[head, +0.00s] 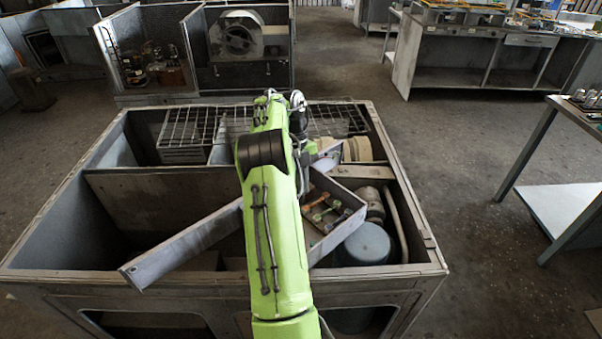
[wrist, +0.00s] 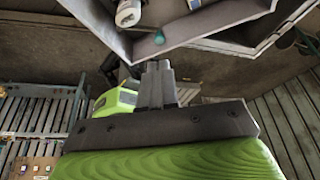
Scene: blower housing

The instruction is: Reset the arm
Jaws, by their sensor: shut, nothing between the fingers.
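My green arm (head: 275,210) reaches forward over the large open grey housing (head: 60,225), its far end near the wire rack at the back. My gripper (wrist: 158,66) shows in the wrist view with its dark fingers together and nothing between them. Its tips are close to the edge of a grey metal tray (wrist: 215,25) in that picture; I cannot tell whether they touch. In the head view the fingers are hidden behind the arm.
In the housing, an angled open box (head: 335,237) holds several small parts. A blue-grey cylinder (head: 366,243) stands beside it, and a wire rack (head: 200,125) lies across the back. The left compartments look mostly empty. A table (head: 565,205) stands right, with open floor between.

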